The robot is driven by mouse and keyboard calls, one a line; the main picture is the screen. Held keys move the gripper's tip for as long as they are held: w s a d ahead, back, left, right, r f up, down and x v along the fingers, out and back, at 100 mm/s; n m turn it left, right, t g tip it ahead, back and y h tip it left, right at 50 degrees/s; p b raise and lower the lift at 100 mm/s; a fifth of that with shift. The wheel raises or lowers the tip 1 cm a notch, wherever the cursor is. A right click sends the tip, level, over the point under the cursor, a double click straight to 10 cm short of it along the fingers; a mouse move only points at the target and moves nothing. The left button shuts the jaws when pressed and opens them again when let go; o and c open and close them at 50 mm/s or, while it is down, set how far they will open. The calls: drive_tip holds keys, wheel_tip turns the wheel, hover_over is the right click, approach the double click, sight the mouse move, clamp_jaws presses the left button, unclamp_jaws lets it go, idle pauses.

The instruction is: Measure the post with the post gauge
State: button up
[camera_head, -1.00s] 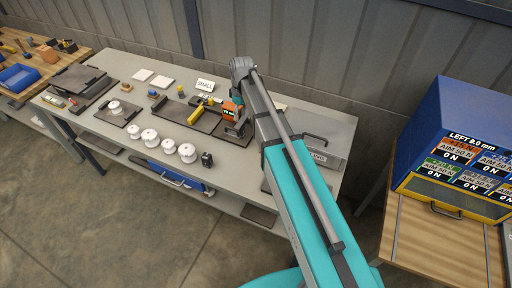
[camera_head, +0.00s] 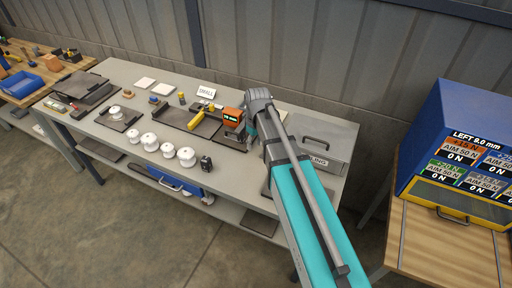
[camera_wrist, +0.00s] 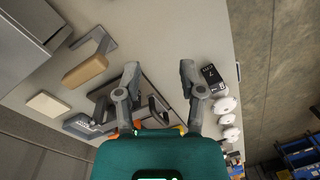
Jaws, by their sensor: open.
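An orange device with a lit green display (camera_head: 232,115), perhaps the post gauge, stands at the right end of a dark tray (camera_head: 172,116). My gripper (camera_wrist: 158,75) is open above that end, its fingers apart with nothing clearly between them. A dark frame (camera_wrist: 157,108) shows below and between the fingers. In the head view my arm hides most of the gripper. A white insulator piece (camera_head: 116,112) stands on a small dark plate at the left. I cannot tell which piece is the post.
Several white spools (camera_head: 168,150) line the front edge beside a black labelled block (camera_head: 206,163), also in the wrist view (camera_wrist: 211,76). A yellow-handled tool (camera_head: 196,120) lies on the tray. A grey box (camera_head: 322,140) is at right. A "SMALL" sign (camera_head: 206,90) stands behind.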

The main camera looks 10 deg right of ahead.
idle(0.6)
drive_tip(key=s+d+m+t, duration=0.1)
drive_tip(key=s+d+m, duration=0.5)
drive_tip(key=s, duration=0.6)
drive_tip(key=shift+s+d+h, duration=0.3)
drive_tip(key=shift+d+h, duration=0.1)
drive_tip(key=shift+d, duration=0.15)
drive_tip(key=shift+f, duration=0.1)
